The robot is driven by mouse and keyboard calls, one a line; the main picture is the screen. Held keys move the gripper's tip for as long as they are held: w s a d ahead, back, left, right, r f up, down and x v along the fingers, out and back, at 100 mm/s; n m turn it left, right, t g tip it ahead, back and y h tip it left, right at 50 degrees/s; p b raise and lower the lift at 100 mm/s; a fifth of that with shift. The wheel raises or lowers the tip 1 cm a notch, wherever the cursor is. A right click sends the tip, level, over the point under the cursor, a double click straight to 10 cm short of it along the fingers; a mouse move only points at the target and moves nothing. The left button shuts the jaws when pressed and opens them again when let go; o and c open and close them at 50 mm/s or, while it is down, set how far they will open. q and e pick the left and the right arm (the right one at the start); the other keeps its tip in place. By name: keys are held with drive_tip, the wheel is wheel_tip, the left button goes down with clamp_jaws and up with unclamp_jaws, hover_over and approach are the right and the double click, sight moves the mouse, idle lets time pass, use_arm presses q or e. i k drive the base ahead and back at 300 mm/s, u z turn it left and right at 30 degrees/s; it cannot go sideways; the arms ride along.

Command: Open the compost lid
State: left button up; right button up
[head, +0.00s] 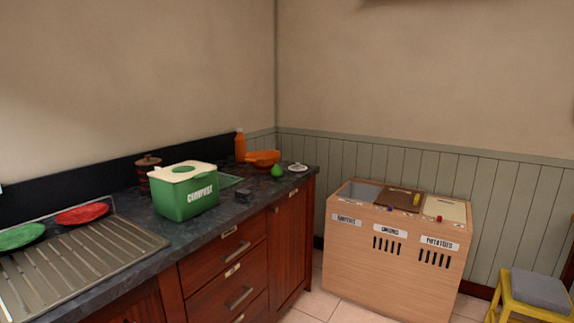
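A green compost bin (187,196) with white lettering stands upright on the dark countertop, left of the picture's middle. Its cream lid (183,171) lies on top and looks shut, with a green patch on it. Neither of my grippers shows in the head view, so I cannot see whether they are open or shut.
A steel drainer (75,265) with a red plate (82,214) and a green plate (20,236) lies left of the bin. A brown jar (148,172), orange bottle (240,146), orange colander (263,157) and green pear (277,170) stand behind or right. A wooden vegetable bin (385,262) and yellow stool (525,310) stand on the floor.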

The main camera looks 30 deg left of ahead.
sight(184, 170)
drive_tip(key=z, duration=0.05)
drive_tip(key=i, duration=1.95)
drive_tip(key=u, duration=1.2)
drive_tip(key=i, duration=1.2)
drive_tip(key=u, duration=1.45)
drive_tip(key=i, duration=0.15)
drive_tip(key=z, duration=0.05)
